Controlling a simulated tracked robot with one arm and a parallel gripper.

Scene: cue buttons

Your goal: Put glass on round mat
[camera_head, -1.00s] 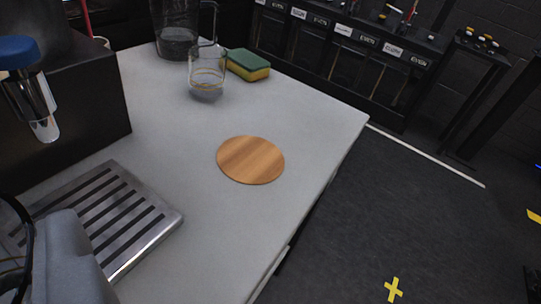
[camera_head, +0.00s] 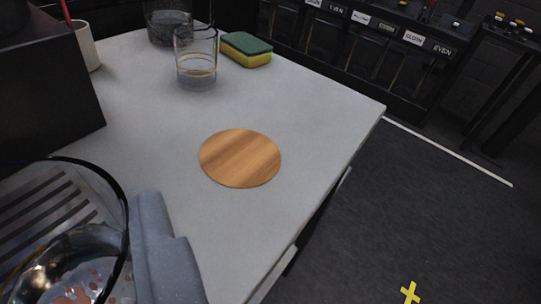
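The round wooden mat (camera_head: 240,158) lies flat and bare on the light grey counter, near its right edge. A large clear glass (camera_head: 75,265) with a dark rim is close to the camera at the lower left, cut off by the picture edge. A grey finger of my gripper (camera_head: 165,250) lies against the right side of this glass. The other finger is not visible, but glass and finger move together, so the gripper looks shut on it. The glass is left of and nearer than the mat.
Another clear glass (camera_head: 196,62) with gold rings stands behind the mat. A green and yellow sponge (camera_head: 246,50) and a dark glass jug (camera_head: 168,22) are farther back. A slatted metal tray (camera_head: 45,215) and black machine (camera_head: 45,90) are at left. The counter around the mat is clear.

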